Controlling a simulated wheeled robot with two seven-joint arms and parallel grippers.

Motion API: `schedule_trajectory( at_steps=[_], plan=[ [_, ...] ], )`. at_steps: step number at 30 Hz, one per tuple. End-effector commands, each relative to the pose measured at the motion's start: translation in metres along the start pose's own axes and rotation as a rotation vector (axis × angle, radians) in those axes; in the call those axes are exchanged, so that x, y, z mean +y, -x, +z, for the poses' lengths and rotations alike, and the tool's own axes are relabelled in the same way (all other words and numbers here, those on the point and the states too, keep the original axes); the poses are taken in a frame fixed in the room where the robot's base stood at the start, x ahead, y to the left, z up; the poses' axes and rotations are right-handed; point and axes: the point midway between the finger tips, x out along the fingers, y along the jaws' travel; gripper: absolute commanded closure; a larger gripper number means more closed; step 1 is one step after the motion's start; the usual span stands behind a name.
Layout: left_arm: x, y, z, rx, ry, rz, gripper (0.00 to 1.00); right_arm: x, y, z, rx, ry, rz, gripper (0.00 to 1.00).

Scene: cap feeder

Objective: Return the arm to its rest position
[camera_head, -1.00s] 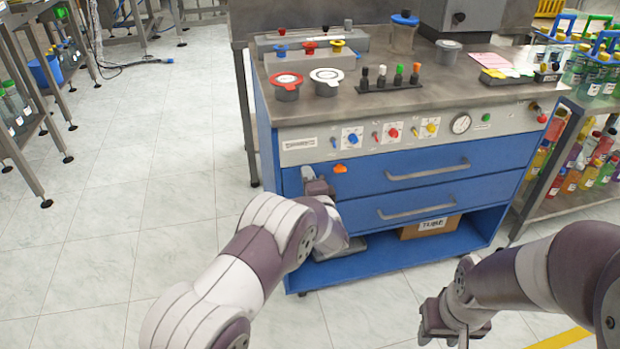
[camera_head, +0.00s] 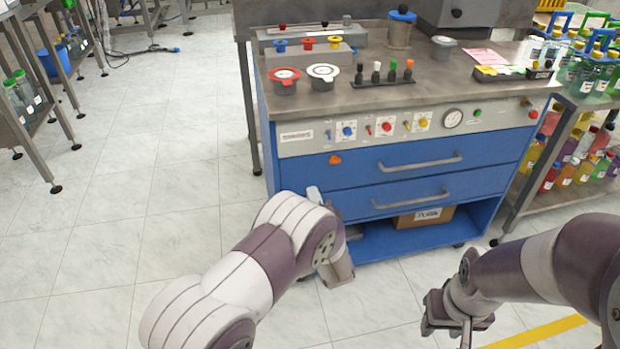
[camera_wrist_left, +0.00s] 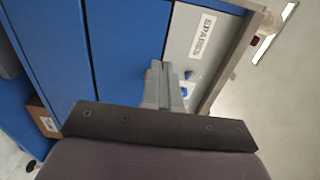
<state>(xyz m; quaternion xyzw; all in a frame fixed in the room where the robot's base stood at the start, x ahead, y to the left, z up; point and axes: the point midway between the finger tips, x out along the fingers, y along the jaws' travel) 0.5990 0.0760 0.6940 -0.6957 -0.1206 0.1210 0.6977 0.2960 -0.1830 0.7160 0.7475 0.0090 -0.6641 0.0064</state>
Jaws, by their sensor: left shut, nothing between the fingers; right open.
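My left arm (camera_head: 270,262) reaches in from the bottom and bends in front of the blue cabinet. My left gripper (camera_head: 314,192) is mostly hidden behind its own wrist in the head view, with a grey tip showing before the lower drawer. In the left wrist view the fingers (camera_wrist_left: 163,83) are together and empty, in front of the blue drawers and grey panel. My right gripper (camera_head: 455,330) hangs low at the bottom right, over the floor, partly cut off by the frame. It is open and apart from everything else.
The blue cabinet (camera_head: 350,172) has drawer handles (camera_head: 420,162) that stick out, and a grey control panel (camera_head: 295,135) with knobs. Caps and jars stand on its top. A rack of bottles (camera_head: 570,165) is at the right.

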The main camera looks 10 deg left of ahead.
Motion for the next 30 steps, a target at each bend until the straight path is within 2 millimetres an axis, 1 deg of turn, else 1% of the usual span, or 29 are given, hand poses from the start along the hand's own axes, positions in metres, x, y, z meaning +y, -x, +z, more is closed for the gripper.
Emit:
schedule_trajectory(
  at_steps=[1, 4, 10, 11, 12, 13, 14, 15, 16, 17, 18, 19, 20, 21, 23, 24, 26, 27, 29, 30],
  plan=[
    [-0.002, 0.007, -0.001, 0.001, -0.001, 0.001, 1.0, 0.0, 0.004, 0.0, 0.0, 0.0, 0.0, 0.57],
    [0.0, 0.017, -0.001, 0.001, -0.001, 0.001, 1.0, 0.0, 0.005, 0.0, 0.0, 0.0, 0.0, 0.57],
    [0.001, 0.02, 0.0, -0.001, 0.009, 0.0, 1.0, 0.0, 0.004, 0.0, 0.0, 0.0, 0.0, 0.57],
    [0.001, 0.02, 0.0, -0.001, 0.029, 0.001, 1.0, 0.0, 0.004, 0.0, 0.0, 0.0, 0.0, 0.57],
    [0.006, 0.02, -0.001, 0.005, 0.084, 0.027, 1.0, 0.0, 0.004, 0.0, 0.0, 0.0, 0.0, 0.57],
    [0.015, 0.021, -0.005, 0.02, 0.147, 0.069, 1.0, 0.0, 0.004, 0.0, 0.0, 0.0, 0.0, 0.57],
    [0.029, 0.024, -0.01, 0.043, 0.222, 0.141, 1.0, 0.0, 0.004, 0.0, 0.0, 0.0, 0.0, 0.57],
    [0.058, 0.035, -0.016, 0.074, 0.32, 0.282, 1.0, 0.0, 0.004, 0.0, 0.0, 0.0, 0.0, 0.57],
    [0.078, 0.049, -0.022, 0.091, 0.407, 0.417, 1.0, 0.0, 0.005, 0.0, 0.0, 0.0, 0.0, 0.57],
    [0.093, 0.066, -0.026, 0.089, 0.5, 0.568, 1.0, 0.0, 0.005, 0.0, 0.0, 0.0, 0.0, 0.57],
    [0.103, 0.089, -0.024, 0.046, 0.618, 0.767, 1.0, 0.0, 0.005, 0.0, 0.0, 0.0, 0.0, 0.57],
    [0.105, 0.107, -0.016, -0.014, 0.692, 0.905, 1.0, 0.0, 0.005, 0.0, -0.001, 0.0, 0.0, 0.57],
    [0.104, 0.127, -0.004, -0.093, 0.75, 1.029, 1.0, 0.0, 0.005, 0.0, -0.001, 0.0, 0.0, 0.57],
    [0.097, 0.151, 0.016, -0.213, 0.807, 1.164, 1.0, 0.0, 0.005, 0.0, 0.0, 0.0, 0.0, 0.57],
    [0.082, 0.184, 0.05, -0.398, 0.853, 1.301, 1.0, 0.0, 0.005, 0.0, 0.0, 0.0, 0.0, 0.57],
    [0.071, 0.202, 0.071, -0.502, 0.864, 1.353, 1.0, 0.0, 0.004, 0.0, 0.0, 0.0, 0.0, 0.57],
    [0.054, 0.225, 0.102, -0.639, 0.87, 1.398, 1.0, 0.0, 0.004, 0.0, 0.0, 0.0, 0.0, 0.57],
    [0.042, 0.237, 0.121, -0.714, 0.87, 1.412, 1.0, 0.0, 0.004, 0.0, 0.0, 0.0, 0.0, 0.57],
    [0.025, 0.254, 0.149, -0.806, 0.869, 1.418, 1.0, 0.0, 0.004, 0.0, 0.0, 0.0, 0.0, 0.57],
    [0.013, 0.262, 0.167, -0.845, 0.872, 1.41, 1.0, 0.0, 0.004, 0.0, 0.0, 0.0, 0.0, 0.57]
  ],
)
